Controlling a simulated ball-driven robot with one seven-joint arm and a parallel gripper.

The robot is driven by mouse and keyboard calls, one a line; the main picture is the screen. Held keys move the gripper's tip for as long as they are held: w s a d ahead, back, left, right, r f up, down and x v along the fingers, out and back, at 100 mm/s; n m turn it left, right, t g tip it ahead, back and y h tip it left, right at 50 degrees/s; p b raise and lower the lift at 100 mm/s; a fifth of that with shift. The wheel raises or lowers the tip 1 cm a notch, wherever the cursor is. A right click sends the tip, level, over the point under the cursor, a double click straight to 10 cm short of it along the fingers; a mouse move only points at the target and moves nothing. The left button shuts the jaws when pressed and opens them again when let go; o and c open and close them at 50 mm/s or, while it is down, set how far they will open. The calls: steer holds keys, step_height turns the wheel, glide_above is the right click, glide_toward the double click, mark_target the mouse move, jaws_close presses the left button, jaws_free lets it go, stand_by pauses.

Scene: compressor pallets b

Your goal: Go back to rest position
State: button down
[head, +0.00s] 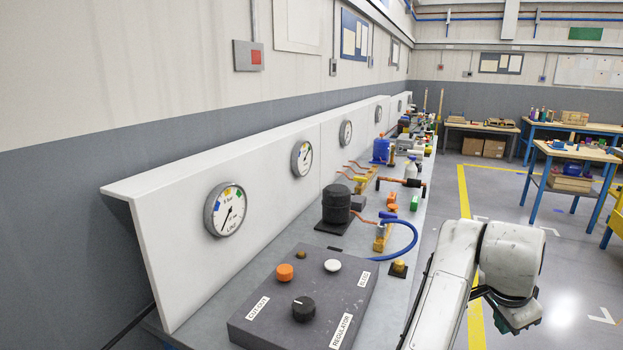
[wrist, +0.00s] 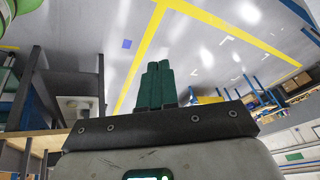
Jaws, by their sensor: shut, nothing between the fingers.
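My gripper (wrist: 154,86) shows in the wrist view with its two dark green fingers side by side, shut and empty, over the floor. In the head view my arm stands at the lower right, folded, and the green gripper end (head: 518,318) hangs low beside the bench. It is apart from the bench and touches nothing that I can see. The fingertips are partly hidden in the head view.
The bench (head: 402,284) carries a grey control box (head: 262,312), a black cylinder (head: 336,204), a blue hose (head: 412,238) and pipe fittings. Gauges line the white panel (head: 170,245). Open floor with a yellow line (head: 465,200) lies right of the bench; a blue table (head: 572,152) stands farther back.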

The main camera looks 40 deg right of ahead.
steer(key=a+f+n+t, duration=0.2)
steer(key=a+f+n, duration=0.9)
steer(key=f+n, duration=0.3)
steer(key=s+a+f+n+y, duration=0.2)
steer(key=s+a+f+n, duration=0.2)
steer(key=a, duration=0.4)
steer(key=s+a+f+n+y, duration=0.2)
steer(key=s+a+f+n, duration=0.2)
steer(key=a, duration=0.4)
steer(key=shift+s+a+f+g+y, duration=0.2)
steer(key=shift+a+f+g+y, duration=0.15)
steer(key=shift+f, duration=0.5)
steer(key=shift+d, duration=0.1)
